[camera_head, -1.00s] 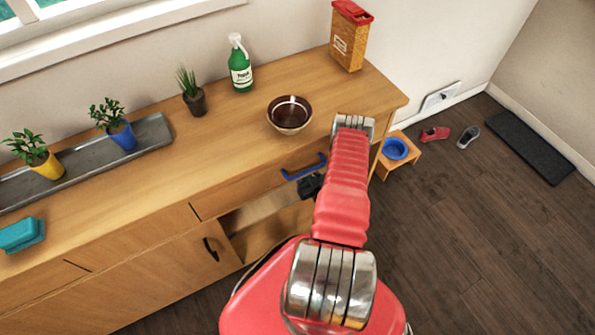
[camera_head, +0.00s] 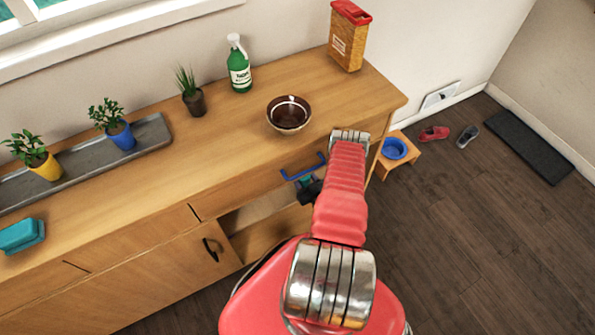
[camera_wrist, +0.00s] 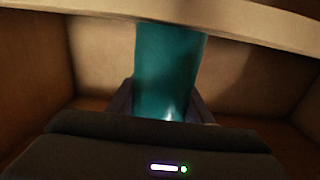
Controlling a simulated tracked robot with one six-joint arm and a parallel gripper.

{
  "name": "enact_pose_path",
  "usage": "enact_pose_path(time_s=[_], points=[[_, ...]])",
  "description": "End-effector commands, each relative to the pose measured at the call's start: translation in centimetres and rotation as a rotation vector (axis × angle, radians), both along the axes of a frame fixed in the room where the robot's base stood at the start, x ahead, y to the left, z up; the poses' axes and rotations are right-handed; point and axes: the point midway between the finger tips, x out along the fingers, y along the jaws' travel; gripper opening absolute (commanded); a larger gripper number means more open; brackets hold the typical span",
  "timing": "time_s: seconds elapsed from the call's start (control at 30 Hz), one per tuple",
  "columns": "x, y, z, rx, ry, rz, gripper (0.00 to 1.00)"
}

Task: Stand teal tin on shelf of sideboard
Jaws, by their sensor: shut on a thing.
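The teal tin (camera_wrist: 168,70) is in the middle of the wrist view, roughly upright, inside the open compartment of the sideboard. My gripper (camera_wrist: 165,103) is shut on it, with a dark finger on each side of its lower part. The tin's base is hidden behind my gripper body, so I cannot tell whether it touches the shelf. In the head view my arm reaches to the front of the wooden sideboard (camera_head: 235,150), and a small bit of teal shows by the dark gripper at the compartment opening.
A brown bowl (camera_head: 289,114) stands on top. In the wrist view, a pale front edge (camera_wrist: 240,22) crosses above the tin; side walls flank it.

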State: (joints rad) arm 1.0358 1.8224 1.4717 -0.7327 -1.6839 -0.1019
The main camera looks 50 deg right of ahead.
Motion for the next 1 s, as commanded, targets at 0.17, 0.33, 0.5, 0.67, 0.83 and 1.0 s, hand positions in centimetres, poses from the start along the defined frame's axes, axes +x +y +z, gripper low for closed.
enact_pose_path(time_s=[0.17,0.33,0.5,0.67,0.83,1.0], points=[[0.0,0.0,-0.2,0.000,-0.001,0.000,0.21],[0.0,0.0,-0.1,0.000,0.000,0.000,0.57],[0.0,0.0,-0.1,0.000,0.000,0.000,0.65],[0.0,0.0,-0.1,0.000,0.000,0.000,0.65],[-0.3,0.0,0.0,0.000,0.000,-0.001,0.65],[-2.1,0.6,0.0,0.002,0.000,-0.003,0.65]])
